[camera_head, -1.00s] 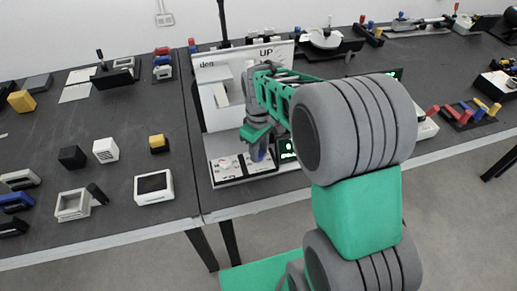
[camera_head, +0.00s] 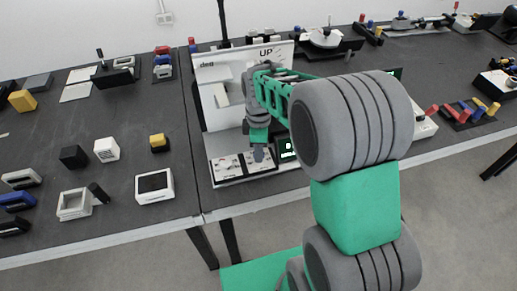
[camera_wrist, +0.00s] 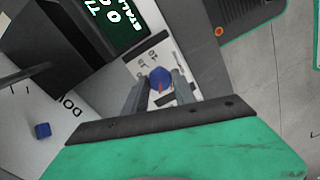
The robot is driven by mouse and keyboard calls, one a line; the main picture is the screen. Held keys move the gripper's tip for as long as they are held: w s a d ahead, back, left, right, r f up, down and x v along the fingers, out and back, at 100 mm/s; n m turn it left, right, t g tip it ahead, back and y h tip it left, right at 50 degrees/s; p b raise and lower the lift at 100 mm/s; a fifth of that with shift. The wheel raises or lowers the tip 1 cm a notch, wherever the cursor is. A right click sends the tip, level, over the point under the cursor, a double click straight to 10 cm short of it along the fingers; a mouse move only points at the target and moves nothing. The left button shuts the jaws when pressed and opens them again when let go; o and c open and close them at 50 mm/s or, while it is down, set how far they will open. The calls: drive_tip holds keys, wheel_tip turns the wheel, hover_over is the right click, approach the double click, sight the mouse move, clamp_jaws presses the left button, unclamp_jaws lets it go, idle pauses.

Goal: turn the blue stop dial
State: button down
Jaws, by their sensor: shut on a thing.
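The blue stop dial (camera_wrist: 159,79) sits on a white labelled panel in the wrist view, with a reddish-orange pointer mark on it. My gripper (camera_wrist: 160,90) has one finger on each side of the dial and is shut on it. In the head view my gripper (camera_head: 258,152) is at the low front panel (camera_head: 228,168) of the white device, and the dial is hidden there behind the fingers.
The upright white board (camera_head: 222,75) marked "UP" rises behind my gripper. A white-framed box (camera_head: 154,186) and small blocks lie on the left table.

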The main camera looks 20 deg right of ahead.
drive_tip(key=shift+r, duration=0.1)
idle(0.3)
drive_tip(key=c, duration=1)
unclamp_jaws()
wheel_tip(320, 180, up, 8)
drive_tip(key=shift+f, duration=0.15)
